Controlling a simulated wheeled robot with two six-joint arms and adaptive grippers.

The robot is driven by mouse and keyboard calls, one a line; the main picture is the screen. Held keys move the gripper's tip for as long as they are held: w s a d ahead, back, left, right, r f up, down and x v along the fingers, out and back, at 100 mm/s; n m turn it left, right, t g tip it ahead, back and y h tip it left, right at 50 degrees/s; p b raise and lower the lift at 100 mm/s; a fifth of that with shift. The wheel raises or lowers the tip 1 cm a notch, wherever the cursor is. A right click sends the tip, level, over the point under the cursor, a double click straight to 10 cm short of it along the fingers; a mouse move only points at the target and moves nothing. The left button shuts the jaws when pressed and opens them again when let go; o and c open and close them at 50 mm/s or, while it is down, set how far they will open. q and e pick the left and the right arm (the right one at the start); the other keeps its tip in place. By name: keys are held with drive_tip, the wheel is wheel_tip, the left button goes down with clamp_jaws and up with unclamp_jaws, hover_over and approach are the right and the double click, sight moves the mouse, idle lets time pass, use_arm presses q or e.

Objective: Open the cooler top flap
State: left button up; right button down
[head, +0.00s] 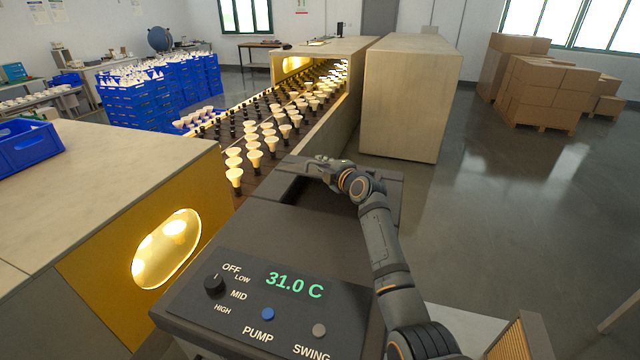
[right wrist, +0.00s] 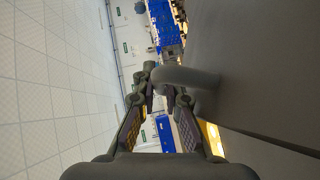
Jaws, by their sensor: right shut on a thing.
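The cooler (head: 235,235) is a dark grey box in front of me, with a sloped control panel reading 31.0 C. At its far end, a dark recess (head: 291,190) shows in the top beside my right arm. My right gripper (head: 318,166) is over that far end, with its fingers pointing left. In the right wrist view, my right gripper (right wrist: 162,92) is shut on a rounded grey handle (right wrist: 188,77) that stands out from a large grey surface (right wrist: 265,70). My arm partly hides the flap, so its exact angle is hard to tell. My left gripper is out of view.
A conveyor (head: 215,150) with rows of bulbs runs from the lit tunnel (head: 330,46) toward the cooler. A yellow-sided cabinet (head: 120,235) stands left. A beige cabinet (head: 410,100) stands beyond the cooler. Blue crates (head: 150,100) are stacked at the back left.

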drive_tip(key=shift+m+g, duration=0.7)
drive_tip(key=shift+g, duration=0.2)
drive_tip(key=shift+w+d+r+p, duration=0.1)
drive_tip(key=shift+w+d+r, duration=0.1)
drive_tip(key=shift+w+r, duration=0.35)
drive_tip(key=shift+w+d+r+p, duration=0.2)
drive_tip(key=shift+w+r, duration=0.2)
drive_tip(key=shift+r, duration=0.4)
drive_tip(key=shift+w+d+r+p, duration=0.1)
drive_tip(key=shift+w+d+r, duration=0.1)
drive_tip(key=shift+w+r, duration=0.35)
drive_tip(key=shift+s+r, duration=0.1)
drive_tip(key=c, duration=1.7)
unclamp_jaws()
drive_tip(key=v, duration=1.2)
drive_tip(key=shift+s, duration=0.1)
